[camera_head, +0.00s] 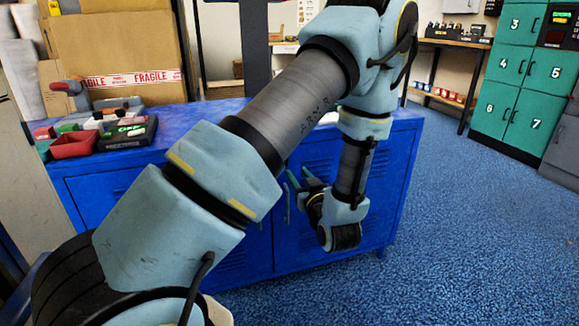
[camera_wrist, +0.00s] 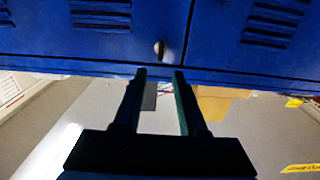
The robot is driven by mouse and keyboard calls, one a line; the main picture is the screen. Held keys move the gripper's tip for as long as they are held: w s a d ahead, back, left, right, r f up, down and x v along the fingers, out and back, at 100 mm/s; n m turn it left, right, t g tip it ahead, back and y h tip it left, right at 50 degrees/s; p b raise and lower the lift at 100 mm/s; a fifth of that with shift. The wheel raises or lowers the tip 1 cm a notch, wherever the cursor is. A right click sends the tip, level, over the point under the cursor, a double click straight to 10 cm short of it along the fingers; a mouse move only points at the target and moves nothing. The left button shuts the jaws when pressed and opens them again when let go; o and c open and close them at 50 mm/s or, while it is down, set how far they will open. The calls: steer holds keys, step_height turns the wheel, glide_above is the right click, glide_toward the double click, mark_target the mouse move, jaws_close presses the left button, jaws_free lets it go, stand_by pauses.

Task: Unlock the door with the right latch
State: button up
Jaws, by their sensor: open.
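A blue metal cabinet (camera_head: 340,250) with louvred doors stands in front of me. In the wrist view, a small light-coloured latch or knob (camera_wrist: 159,48) sits on one blue door (camera_wrist: 60,38), beside the seam between two doors. That picture appears upside down, with the cabinet across its top. My gripper (camera_head: 299,178) is in front of the cabinet doors in the head view. In the wrist view my gripper (camera_wrist: 160,73) is open and empty, and its fingertips point toward the latch. Whether they touch the door cannot be told. My arm hides part of the cabinet front.
On the cabinet top are a red bin (camera_head: 75,145) and a dark tray (camera_head: 128,133). Cardboard boxes (camera_head: 120,45) stand behind. Green numbered lockers (camera_head: 505,75) and a workbench (camera_head: 455,43) are at the back right. The blue floor (camera_head: 470,230) at right is clear.

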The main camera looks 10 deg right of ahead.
steer(key=w+a, duration=0.1)
steer(key=w, duration=0.6)
steer(key=shift+w, duration=0.4)
jaws_close()
